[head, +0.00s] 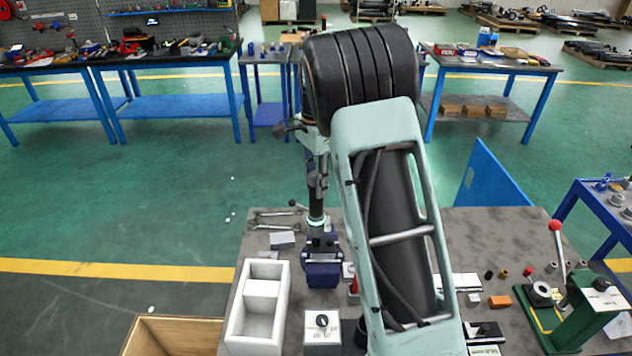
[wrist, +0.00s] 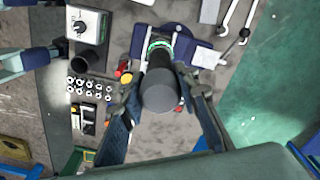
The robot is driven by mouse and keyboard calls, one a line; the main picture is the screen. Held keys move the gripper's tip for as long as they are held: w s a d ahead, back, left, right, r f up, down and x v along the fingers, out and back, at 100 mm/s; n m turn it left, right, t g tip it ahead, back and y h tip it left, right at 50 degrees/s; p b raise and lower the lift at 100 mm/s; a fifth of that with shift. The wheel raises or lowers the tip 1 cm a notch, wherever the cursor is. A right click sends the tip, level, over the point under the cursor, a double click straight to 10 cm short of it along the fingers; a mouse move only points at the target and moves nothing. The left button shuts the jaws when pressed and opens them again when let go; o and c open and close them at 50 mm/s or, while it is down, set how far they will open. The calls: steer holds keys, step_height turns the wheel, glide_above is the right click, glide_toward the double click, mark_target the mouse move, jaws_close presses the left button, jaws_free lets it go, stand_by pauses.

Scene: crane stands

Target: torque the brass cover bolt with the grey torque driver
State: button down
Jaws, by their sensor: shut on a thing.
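My gripper (head: 318,170) points down at the middle of the bench and is shut on the grey torque driver (head: 316,204). In the wrist view the driver's dark grey round end (wrist: 161,92) sits between the two fingers of my gripper (wrist: 160,82). A green lit ring shows near the driver's lower end. That end is over a dark blue fixture (head: 322,275), which also shows in the wrist view (wrist: 203,57). The brass cover bolt cannot be made out; the driver and fixture hide that spot. I cannot tell whether the driver tip touches it.
A white open box (head: 237,327) stands left of the fixture, and a switch box (head: 322,326) in front. Wrenches (head: 275,216) lie behind. A green lever press (head: 590,300) stands far right, with small parts and an orange block (head: 500,301) nearby. The back right bench top is clear.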

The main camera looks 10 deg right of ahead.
mark_target(316, 173)
steer(key=shift+r, duration=0.1)
steer(key=shift+r+p, duration=1.15)
steer(key=shift+r, duration=1.4)
